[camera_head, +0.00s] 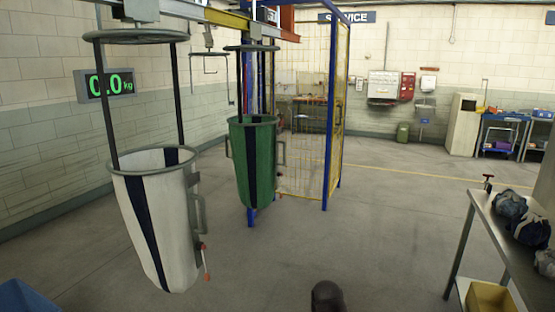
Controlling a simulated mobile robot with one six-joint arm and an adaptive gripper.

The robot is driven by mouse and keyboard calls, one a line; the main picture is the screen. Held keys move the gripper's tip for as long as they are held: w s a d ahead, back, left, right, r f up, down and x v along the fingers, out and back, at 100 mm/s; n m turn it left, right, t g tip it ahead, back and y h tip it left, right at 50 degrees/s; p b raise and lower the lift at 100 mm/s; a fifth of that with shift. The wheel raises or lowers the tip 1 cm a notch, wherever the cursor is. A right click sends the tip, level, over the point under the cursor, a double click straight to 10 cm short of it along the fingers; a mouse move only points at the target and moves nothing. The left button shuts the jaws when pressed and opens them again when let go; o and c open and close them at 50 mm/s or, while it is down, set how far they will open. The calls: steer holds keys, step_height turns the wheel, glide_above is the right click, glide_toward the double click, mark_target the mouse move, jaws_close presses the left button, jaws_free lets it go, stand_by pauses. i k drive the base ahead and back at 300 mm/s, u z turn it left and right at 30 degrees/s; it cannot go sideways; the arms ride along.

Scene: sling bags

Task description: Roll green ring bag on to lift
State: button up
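A green bag (240,165) with a dark vertical stripe hangs from an overhead rail (225,18) by dark straps under a round ring (252,48). It hangs upright, clear of the floor, behind and right of a white bag. The white bag (160,225) with a dark stripe hangs nearer on long straps from its own ring (136,36), slightly tilted, with a grey side handle and a red-tipped part. I cannot tell for sure which rail section is the lift. My gripper is not in view; only a dark rounded piece, probably of my arm, shows at the bottom edge.
A wall display (108,85) reads 0.0 kg. A blue-framed yellow mesh screen (338,110) stands right of the green bag. A metal table (485,215) with dark bundles stands at right, a yellow bin (488,298) below. The middle floor is open.

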mark_target(253, 138)
steer(key=i, duration=1.6)
steer(key=z, duration=0.5)
steer(key=i, duration=2.15)
steer(key=u, duration=0.25)
